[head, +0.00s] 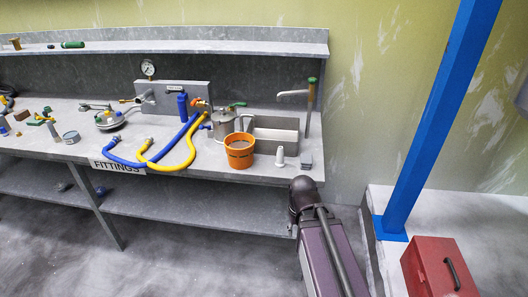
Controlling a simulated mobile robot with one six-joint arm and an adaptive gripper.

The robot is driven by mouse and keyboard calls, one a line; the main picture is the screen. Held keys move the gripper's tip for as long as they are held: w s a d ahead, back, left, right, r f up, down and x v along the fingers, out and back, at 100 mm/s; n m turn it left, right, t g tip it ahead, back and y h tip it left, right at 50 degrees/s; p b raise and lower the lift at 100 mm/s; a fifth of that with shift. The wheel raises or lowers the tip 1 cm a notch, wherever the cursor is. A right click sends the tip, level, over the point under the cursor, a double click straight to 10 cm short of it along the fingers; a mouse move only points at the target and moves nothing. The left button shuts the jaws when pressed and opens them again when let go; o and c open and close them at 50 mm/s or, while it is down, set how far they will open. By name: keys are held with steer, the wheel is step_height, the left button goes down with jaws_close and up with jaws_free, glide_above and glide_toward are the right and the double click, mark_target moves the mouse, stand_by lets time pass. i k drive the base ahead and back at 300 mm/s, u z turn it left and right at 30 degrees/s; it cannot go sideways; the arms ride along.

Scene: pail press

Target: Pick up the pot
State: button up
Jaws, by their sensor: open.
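The pot looks upright. My gripper is not in view. Only dark links of my arm show at the bottom, right of centre, in front of the bench's right end.
Blue and yellow hoses (189,153) lie just left of the pot. A sink basin (275,136) with a tap (294,94) is to its right, with a white nozzle (280,157) near the edge. A blue post (435,120) and red toolbox (438,268) are at right.

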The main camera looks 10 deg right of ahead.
mark_target(239, 146)
steer(key=z, duration=0.75)
steer(key=k, duration=0.9)
steer(key=u, duration=0.9)
steer(key=i, duration=1)
